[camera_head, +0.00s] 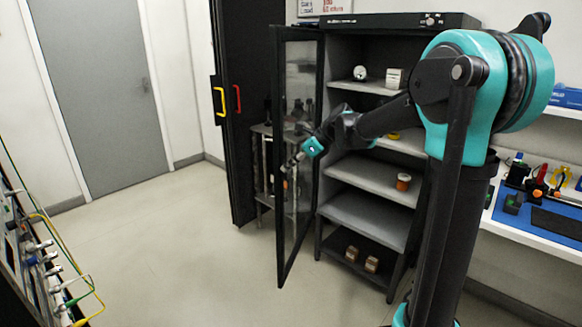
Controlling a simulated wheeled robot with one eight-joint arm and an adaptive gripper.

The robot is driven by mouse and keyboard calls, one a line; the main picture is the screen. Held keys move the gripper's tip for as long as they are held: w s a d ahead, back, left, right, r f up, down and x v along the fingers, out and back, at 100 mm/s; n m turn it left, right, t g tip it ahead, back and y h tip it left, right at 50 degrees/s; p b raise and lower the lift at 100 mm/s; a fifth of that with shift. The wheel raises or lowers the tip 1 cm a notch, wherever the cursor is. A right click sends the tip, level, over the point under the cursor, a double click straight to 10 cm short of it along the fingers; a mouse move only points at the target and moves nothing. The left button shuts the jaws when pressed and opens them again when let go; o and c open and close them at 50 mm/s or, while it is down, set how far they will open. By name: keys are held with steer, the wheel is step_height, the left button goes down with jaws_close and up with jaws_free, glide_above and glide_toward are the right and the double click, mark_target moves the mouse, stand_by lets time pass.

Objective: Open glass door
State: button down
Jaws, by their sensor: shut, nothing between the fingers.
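The glass door (297,207) has a dark frame and see-through glass. It stands swung out from the left side of the dark cabinet (399,20), so the shelves are exposed. My gripper (290,165) is at the door, around its mid height, at the end of my teal and black arm. The gripper is shut and holds nothing. It is small in the view, and I cannot tell whether it touches the door. My arm hides part of the cabinet's right side and some of the shelves.
The cabinet shelves hold small items, among them an orange-brown jar (403,182) and two small boxes (361,258). A tall black cabinet (243,110) stands left of the glass door. A workbench (535,224) is at right and a cabled panel (35,255) at left. The floor between is clear.

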steer(key=w+a, duration=0.4)
steer(key=a, duration=0.5)
steer(key=w+a+m, duration=0.1)
steer(key=w+a, duration=0.3)
steer(key=a, duration=0.5)
steer(key=w+a+t, duration=0.1)
steer(key=w+a, duration=0.4)
steer(key=a, duration=0.4)
steer(key=shift+a+m, duration=0.25)
steer(key=shift+m, duration=0.05)
